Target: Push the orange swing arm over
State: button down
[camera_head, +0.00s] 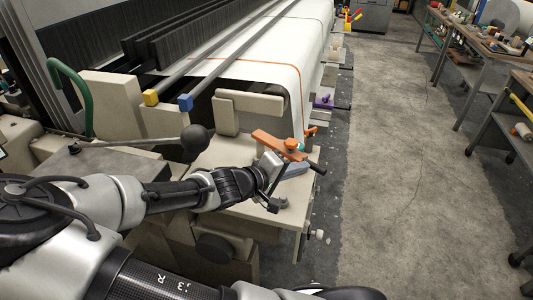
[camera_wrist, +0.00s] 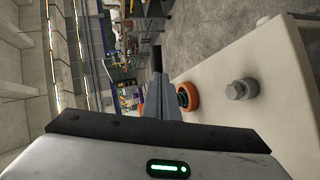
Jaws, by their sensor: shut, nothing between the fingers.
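The orange swing arm (camera_head: 275,142) lies across the corner of the beige loom table in the head view, with a round orange part near its middle and a dark handle end at its right. My gripper (camera_head: 302,167) is shut and empty, its grey fingers just on the near side of the swing arm, close to the dark end. I cannot tell whether they touch it. In the wrist view, my shut fingers (camera_wrist: 160,85) point away beside a round orange part (camera_wrist: 187,95) with a dark centre. Most of the swing arm is hidden there.
A grey bolt (camera_wrist: 242,89) stands on the beige surface in the wrist view. A black ball-ended lever (camera_head: 195,138) rises left of my gripper. White cloth (camera_head: 290,55) with an orange line covers the loom behind. The aisle floor (camera_head: 400,150) is clear; workbenches (camera_head: 475,45) stand right.

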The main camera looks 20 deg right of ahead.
aim_at(303, 156)
jog(key=w+d+b, duration=0.3)
jog(key=d, duration=0.3)
jog(key=shift+w+d+b, duration=0.2)
jog(key=shift+d+b, duration=0.05)
jog(key=shift+b, duration=0.05)
dwell(1.7)
jog(key=shift+a, duration=0.1)
jog(key=shift+w+a+p, duration=0.15)
jog(key=shift+a+p, duration=0.35)
jog(key=shift+a, duration=0.45)
jog(key=shift+w+a+p, duration=0.15)
jog(key=shift+a+p, duration=0.35)
jog(key=shift+a, duration=0.45)
